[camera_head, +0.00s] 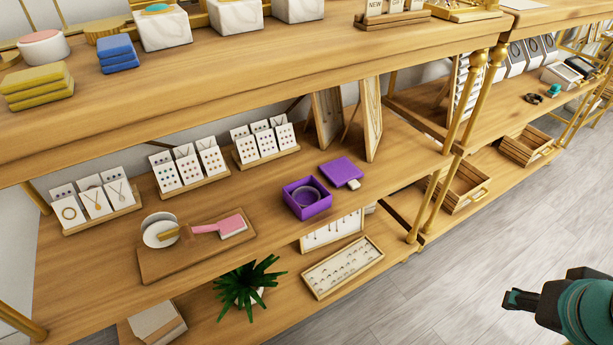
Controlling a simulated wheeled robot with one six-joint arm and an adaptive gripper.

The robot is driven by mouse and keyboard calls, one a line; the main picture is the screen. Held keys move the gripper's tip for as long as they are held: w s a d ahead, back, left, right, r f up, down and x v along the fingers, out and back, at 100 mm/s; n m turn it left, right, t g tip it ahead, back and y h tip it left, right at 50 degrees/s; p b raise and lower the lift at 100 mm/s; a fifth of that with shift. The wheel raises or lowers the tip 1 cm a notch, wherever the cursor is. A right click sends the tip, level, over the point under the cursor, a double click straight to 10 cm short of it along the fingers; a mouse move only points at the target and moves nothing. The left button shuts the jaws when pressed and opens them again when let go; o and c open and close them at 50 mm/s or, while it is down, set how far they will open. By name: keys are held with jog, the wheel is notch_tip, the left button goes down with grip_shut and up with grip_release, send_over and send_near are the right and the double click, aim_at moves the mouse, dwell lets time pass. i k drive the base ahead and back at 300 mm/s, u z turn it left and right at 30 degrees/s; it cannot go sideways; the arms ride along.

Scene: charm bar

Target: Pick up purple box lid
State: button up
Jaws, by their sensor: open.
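The purple box lid (341,170) is a flat square. It lies on the middle wooden shelf, behind and to the right of the open purple box (306,206). The box holds a round ring-shaped item. A small white object (355,184) sits at the lid's front right corner; I cannot tell whether the lid rests on it. My gripper (509,299) is at the lower right, over the floor in the picture, well apart from the lid. It is open and empty, and only part of it shows.
Left of the box, a wooden board (196,254) carries a white dish and a pink brush. Jewelry card stands (267,142) line the shelf's back. Tall display boards (372,118) stand behind the lid. Gold posts (449,143) rise right of it. The upper shelf (270,65) overhangs behind.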

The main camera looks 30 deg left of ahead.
aim_at(341, 171)
jog(key=u, duration=1.05)
